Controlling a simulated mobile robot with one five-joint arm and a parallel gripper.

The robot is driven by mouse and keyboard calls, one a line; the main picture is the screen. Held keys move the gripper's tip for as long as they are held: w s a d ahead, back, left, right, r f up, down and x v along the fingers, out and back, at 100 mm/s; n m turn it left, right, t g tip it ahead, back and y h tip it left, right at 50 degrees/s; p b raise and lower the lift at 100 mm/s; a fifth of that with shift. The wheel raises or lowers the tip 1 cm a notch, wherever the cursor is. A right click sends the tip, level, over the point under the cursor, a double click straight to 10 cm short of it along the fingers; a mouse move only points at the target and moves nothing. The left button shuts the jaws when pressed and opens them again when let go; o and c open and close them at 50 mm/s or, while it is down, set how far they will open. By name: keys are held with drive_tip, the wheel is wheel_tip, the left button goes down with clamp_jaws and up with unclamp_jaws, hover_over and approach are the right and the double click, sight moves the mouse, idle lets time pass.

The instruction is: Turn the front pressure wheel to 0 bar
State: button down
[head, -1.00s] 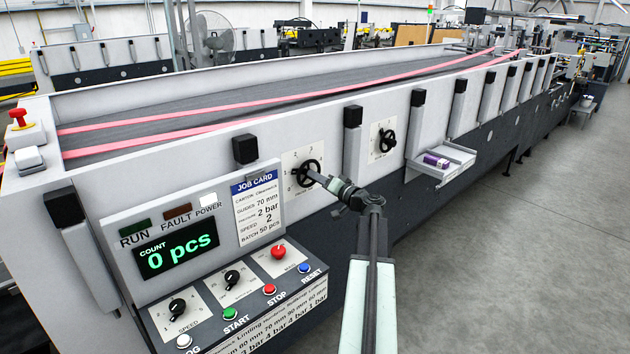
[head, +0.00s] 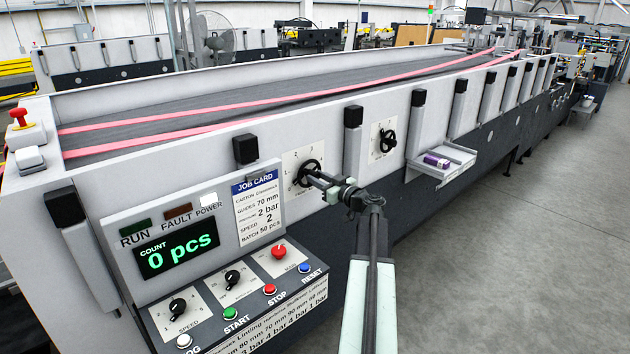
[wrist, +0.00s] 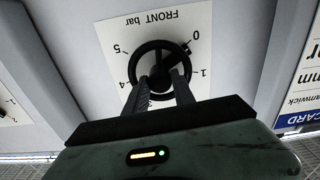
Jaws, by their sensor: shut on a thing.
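The front pressure wheel (head: 309,171) is a black handwheel on a white dial plate on the machine's side. In the wrist view the wheel (wrist: 137,57) appears with an upside-down plate (wrist: 178,20) reading "FRONT bar". The marks 0, 1, 4 and 5 show; the lower part is hidden by my gripper. A small dark knob on the wheel's rim lies at the upper right, beside the 0 mark. My gripper (wrist: 165,82) has both fingers at the wheel's hub and is shut on it. In the head view my gripper (head: 317,177) reaches the wheel from the right.
A second black handwheel (head: 387,141) sits further right on the machine. A tray (head: 455,172) with a purple box juts out beyond it. The control panel (head: 235,290) and job card (head: 258,208) are left of my arm. The floor at right is clear.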

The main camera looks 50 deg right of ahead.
drive_tip(key=shift+n, duration=0.6)
drive_tip(key=c, duration=1.1)
unclamp_jaws()
drive_tip(key=shift+o, duration=0.2)
drive_tip(key=s, duration=0.7)
drive_tip(key=shift+s+a, duration=0.35)
